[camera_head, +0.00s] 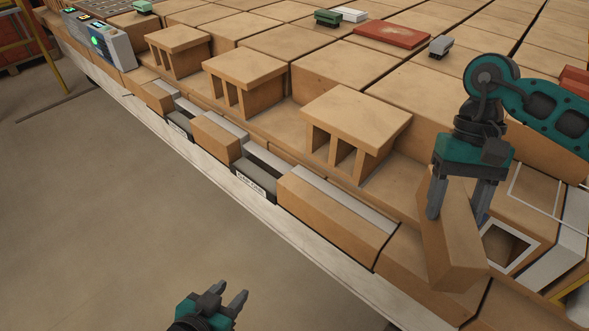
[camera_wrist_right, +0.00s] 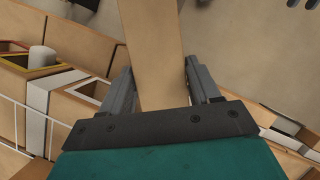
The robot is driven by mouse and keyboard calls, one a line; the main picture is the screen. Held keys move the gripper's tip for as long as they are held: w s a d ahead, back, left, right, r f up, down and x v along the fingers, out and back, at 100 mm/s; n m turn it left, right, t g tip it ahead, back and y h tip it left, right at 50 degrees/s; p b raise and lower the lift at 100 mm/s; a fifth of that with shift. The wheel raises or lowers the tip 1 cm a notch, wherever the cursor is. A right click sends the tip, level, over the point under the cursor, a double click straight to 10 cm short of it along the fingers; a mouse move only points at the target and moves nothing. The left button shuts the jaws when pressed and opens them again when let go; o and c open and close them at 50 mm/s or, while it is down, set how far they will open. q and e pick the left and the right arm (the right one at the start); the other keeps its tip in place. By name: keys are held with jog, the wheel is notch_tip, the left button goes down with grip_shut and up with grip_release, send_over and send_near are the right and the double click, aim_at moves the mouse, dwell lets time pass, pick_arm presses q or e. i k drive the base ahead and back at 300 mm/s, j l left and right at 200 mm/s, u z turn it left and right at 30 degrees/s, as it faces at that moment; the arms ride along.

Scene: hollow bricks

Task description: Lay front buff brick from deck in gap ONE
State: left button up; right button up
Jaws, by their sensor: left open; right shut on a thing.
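My right gripper (camera_head: 456,200) is shut on a buff brick (camera_head: 450,245), which hangs tilted over the near right part of the deck. The brick also shows between the fingers in the right wrist view (camera_wrist_right: 153,45). My left gripper (camera_head: 228,299) is open and empty, low in front of the wall. Two dark recesses with small white labels break the front course: one nearer (camera_head: 255,177), one farther left (camera_head: 180,122). The label writing is too small to read surely. Laid buff bricks (camera_head: 216,137) stand beside the recesses.
Several buff blocks with open slots (camera_head: 355,120) stand behind the front course. A square white-rimmed opening (camera_head: 508,246) lies right of the held brick. A grey box with lit buttons (camera_head: 108,45) stands far left. The floor in front (camera_head: 110,220) is clear.

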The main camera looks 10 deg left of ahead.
aim_at(259, 175)
jog(key=i+j+u, duration=0.3)
jog(key=i+j, duration=0.2)
jog(key=j, duration=0.3)
jog(key=i+j+u, duration=0.25)
jog(key=i+j, duration=0.35)
jog(key=j, duration=0.1)
